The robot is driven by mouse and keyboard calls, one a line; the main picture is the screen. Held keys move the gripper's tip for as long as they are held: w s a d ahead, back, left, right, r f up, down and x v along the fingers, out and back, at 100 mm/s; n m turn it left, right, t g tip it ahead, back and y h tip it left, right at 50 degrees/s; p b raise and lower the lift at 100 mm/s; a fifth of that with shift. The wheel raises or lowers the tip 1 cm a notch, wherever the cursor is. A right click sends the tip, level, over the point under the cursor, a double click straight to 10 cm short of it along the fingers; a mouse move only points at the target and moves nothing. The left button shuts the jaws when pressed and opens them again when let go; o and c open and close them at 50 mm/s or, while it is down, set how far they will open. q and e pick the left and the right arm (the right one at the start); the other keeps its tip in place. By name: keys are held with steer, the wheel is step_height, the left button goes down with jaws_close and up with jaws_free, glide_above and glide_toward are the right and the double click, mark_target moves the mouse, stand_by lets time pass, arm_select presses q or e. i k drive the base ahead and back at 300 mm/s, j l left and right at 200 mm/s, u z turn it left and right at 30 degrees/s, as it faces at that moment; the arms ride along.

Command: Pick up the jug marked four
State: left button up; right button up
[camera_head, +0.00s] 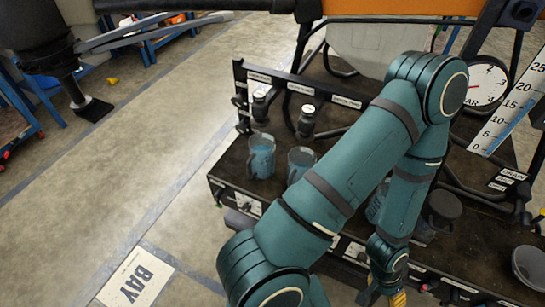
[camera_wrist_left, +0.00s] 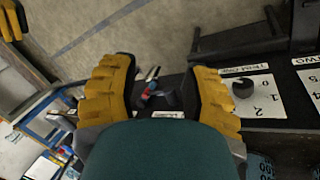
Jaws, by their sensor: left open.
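Several clear jugs with blue contents stand on the dark bench. One jug (camera_head: 262,157) is at the left, and a second jug (camera_head: 300,163) is beside it. Another jug (camera_head: 376,203) is partly hidden behind my left arm. I cannot read a four on any jug. My left gripper (camera_head: 385,287) has yellow fingers and is low in front of the bench, right of those jugs. In the left wrist view, its fingers (camera_wrist_left: 163,85) are wide apart with nothing gripped. A jug (camera_wrist_left: 260,166) shows at that view's lower right.
A round gauge (camera_head: 482,85) and a white scale (camera_head: 510,105) are at the right. Knobs and labels line the bench front.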

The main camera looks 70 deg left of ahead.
mark_target(261, 145)
steer(key=u, duration=2.4)
